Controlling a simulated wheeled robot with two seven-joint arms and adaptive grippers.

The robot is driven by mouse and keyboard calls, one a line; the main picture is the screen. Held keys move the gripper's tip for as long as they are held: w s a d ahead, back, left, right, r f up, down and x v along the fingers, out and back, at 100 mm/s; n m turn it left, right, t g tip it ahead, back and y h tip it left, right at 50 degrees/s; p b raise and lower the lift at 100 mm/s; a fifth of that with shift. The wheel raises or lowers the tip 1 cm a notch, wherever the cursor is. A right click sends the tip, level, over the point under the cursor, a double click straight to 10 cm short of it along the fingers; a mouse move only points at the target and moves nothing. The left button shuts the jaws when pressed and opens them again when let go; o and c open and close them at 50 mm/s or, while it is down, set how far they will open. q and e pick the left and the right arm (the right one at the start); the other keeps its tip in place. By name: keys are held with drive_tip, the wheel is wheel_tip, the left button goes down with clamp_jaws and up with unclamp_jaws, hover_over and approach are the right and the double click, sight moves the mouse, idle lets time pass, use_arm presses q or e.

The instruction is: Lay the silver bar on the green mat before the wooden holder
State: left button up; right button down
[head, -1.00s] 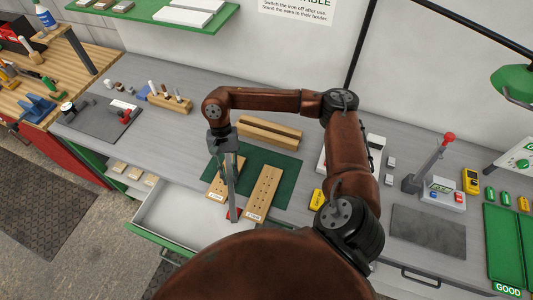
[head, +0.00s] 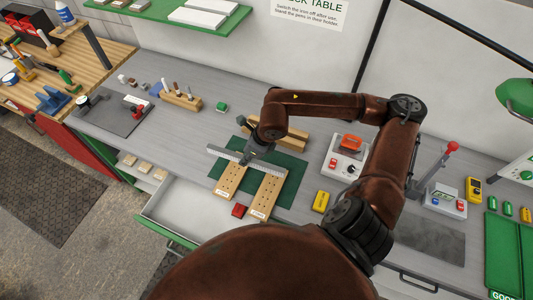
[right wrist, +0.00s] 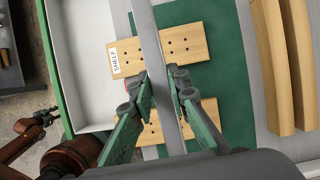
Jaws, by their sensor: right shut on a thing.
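The silver bar (head: 222,152) lies level across the picture, over the far ends of two drilled wooden boards (head: 231,181). My right gripper (head: 252,158) is shut on it near its middle. In the right wrist view the bar (right wrist: 150,35) runs between the two fingers (right wrist: 160,85). I cannot tell whether it touches the boards. The green mat (head: 292,169) lies under the boards, in front of the wooden holder (head: 294,133), a pair of long wooden strips. The holder (right wrist: 268,60) is partly hidden by my arm in the head view. My left gripper (right wrist: 47,118) shows small at the wrist view's left edge.
An open white drawer (head: 185,205) is in front of the mat, with a red block (head: 238,210) near the boards. A yellow box (head: 321,201) and a white device (head: 342,160) stand right of the mat. A pen block (head: 180,100) stands to the left.

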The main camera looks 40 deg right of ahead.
drive_tip(key=shift+d, duration=0.2)
drive_tip(key=shift+m, duration=0.3)
drive_tip(key=w+d+f+p, duration=0.1)
drive_tip(key=d+f, duration=0.2)
drive_tip(key=d, duration=0.1)
drive_tip(key=w+d+f+p, duration=0.1)
drive_tip(key=d+f, duration=0.1)
drive_tip(key=d, duration=0.2)
drive_tip(key=w+d+f+p, duration=0.1)
drive_tip(key=w+d+f, duration=0.1)
drive_tip(key=d+f, duration=0.1)
drive_tip(key=shift+d+f+p, duration=0.35)
drive_tip(key=shift+d+p, duration=0.05)
drive_tip(key=shift+d, duration=0.25)
drive_tip(key=shift+w+d+f, duration=0.1)
drive_tip(key=shift+d+f, duration=0.2)
drive_tip(key=shift+f, duration=0.5)
wheel_tip(320, 180, down, 2)
drive_tip(key=shift+w+d+f+p, duration=0.1)
drive_tip(key=shift+f+p, duration=0.15)
drive_tip(key=shift+p, duration=0.05)
drive_tip(key=shift+f, duration=0.1)
